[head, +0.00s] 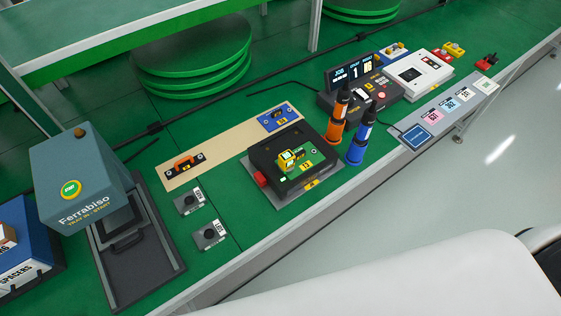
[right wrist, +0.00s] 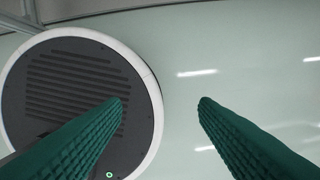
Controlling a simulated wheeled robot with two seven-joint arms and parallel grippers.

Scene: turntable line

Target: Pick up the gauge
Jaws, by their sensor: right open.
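An orange-and-black handled piece (head: 185,164) lies on a beige board on the green bench, left of centre in the head view; it looks like the gauge, but no label confirms this. A blue piece with a yellow mark (head: 279,116) lies at the board's far right end. My left gripper is not in view.
A blue-grey Ferrabiso press (head: 82,168) stands at the left. Two small grey button boxes (head: 189,201) sit near the bench's front edge. Orange (head: 338,118) and blue (head: 361,138) bottles stand right of the fixture. A display unit (head: 349,77) and white box (head: 417,75) stand beyond.

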